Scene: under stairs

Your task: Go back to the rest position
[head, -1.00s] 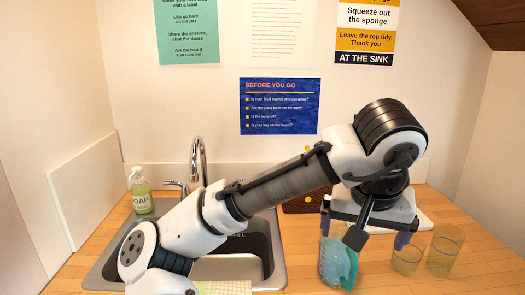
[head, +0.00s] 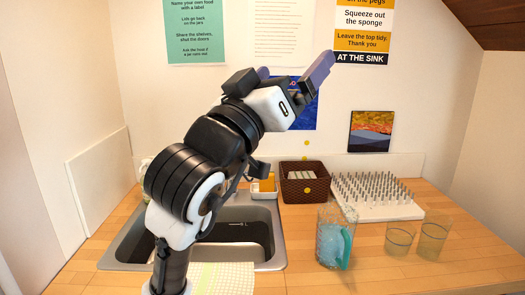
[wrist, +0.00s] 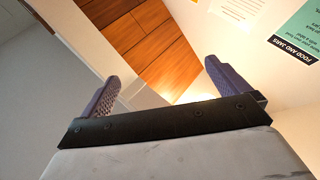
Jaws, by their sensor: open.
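My gripper (head: 292,76) is raised above the sink in the head view, in front of the back wall, pointing up and to the right. Its two dark purple fingers stand well apart. In the wrist view the gripper (wrist: 165,85) is open with nothing between its fingers; behind them are wall, a wooden slatted ceiling and posters. My arm is folded up at the left of the counter and hides the tap and most of the soap bottle.

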